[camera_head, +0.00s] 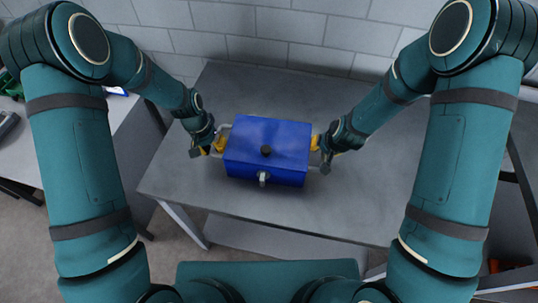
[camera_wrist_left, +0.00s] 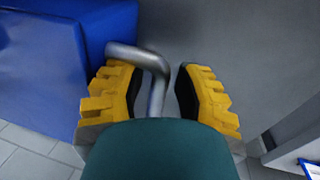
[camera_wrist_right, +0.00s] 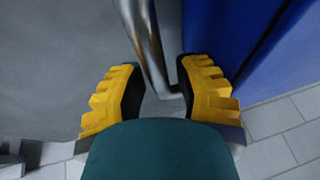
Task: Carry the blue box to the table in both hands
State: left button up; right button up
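The blue box (camera_head: 277,138), with a dark knob on its lid and a light latch in front, appears to sit upright on the grey table (camera_head: 350,205). My left gripper (camera_head: 217,145) is at the box's left side. Its yellow fingers are apart, with the metal left handle (camera_wrist_left: 157,72) between them and a gap beside the bar. My right gripper (camera_head: 320,143) is at the right side. Its fingers are also apart around the right handle (camera_wrist_right: 150,50), with a gap beside the bar. The box walls also show in both wrist views.
Bare tabletop lies behind the box and to its right. A block wall (camera_head: 290,25) stands behind the table. Another grey surface (camera_head: 30,150) with small items is at the left. Shelving with orange items (camera_head: 505,266) is at the lower right.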

pick_arm(q)
grip_shut()
pick_arm(e)
grip_shut()
pick_arm(q)
jog(key=shift+r, duration=0.2)
pick_arm(e)
jog(key=shift+r, duration=0.2)
